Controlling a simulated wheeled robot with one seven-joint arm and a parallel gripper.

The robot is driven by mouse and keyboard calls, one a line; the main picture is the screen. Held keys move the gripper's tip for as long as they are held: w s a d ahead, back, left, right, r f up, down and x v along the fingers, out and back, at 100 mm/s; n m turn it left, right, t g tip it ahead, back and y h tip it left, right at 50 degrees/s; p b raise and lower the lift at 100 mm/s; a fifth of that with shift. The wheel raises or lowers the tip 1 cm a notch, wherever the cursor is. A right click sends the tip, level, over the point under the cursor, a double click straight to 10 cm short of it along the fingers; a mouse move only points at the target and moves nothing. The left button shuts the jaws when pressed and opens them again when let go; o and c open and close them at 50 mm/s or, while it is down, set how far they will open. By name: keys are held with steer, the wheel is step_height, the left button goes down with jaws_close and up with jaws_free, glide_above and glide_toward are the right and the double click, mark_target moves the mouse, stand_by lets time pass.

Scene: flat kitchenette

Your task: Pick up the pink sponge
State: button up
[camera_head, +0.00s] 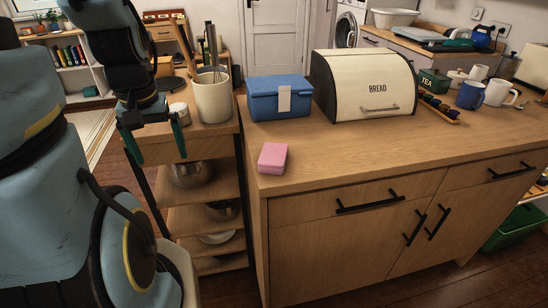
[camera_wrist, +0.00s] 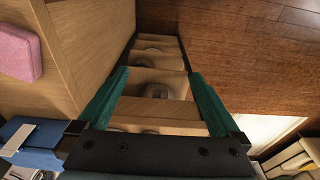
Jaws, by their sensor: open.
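The pink sponge (camera_head: 273,158) lies flat near the front left corner of the wooden counter (camera_head: 330,150) in the head view. In the wrist view the sponge (camera_wrist: 18,51) shows at the upper left, cut by the frame edge. My gripper (camera_head: 157,148) hangs to the left of the sponge, in front of the shelf unit beside the counter. Its two green fingers are spread wide with nothing between them. In the wrist view the open fingers of my gripper (camera_wrist: 158,82) point along the shelf unit, apart from the sponge.
A blue box (camera_head: 272,103) and a cream bread bin (camera_head: 350,88) stand behind the sponge. A utensil crock (camera_head: 212,100) stands on the shelf unit (camera_head: 190,185) near my gripper. Mugs (camera_head: 497,92) are at the far right. The counter right of the sponge is clear.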

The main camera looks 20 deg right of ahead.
steer(key=w+d+r+m+g+p, duration=0.1)
steer(key=w+d+r+m+p, duration=0.15)
steer(key=d, duration=1.15)
steer(key=m, duration=0.2)
glide_above(274, 150)
steer(key=shift+s+d+f, duration=0.1)
steer(key=shift+f, duration=0.35)
steer(key=shift+s+d+f, duration=0.1)
steer(key=shift+f, duration=0.3)
steer(key=shift+w+a+f+p, duration=0.1)
steer(key=shift+f+p, duration=0.25)
steer(key=shift+f, duration=1.15)
steer(key=shift+w+a+f+p, duration=0.1)
steer(key=shift+f+p, duration=0.2)
steer(key=shift+f, duration=1.15)
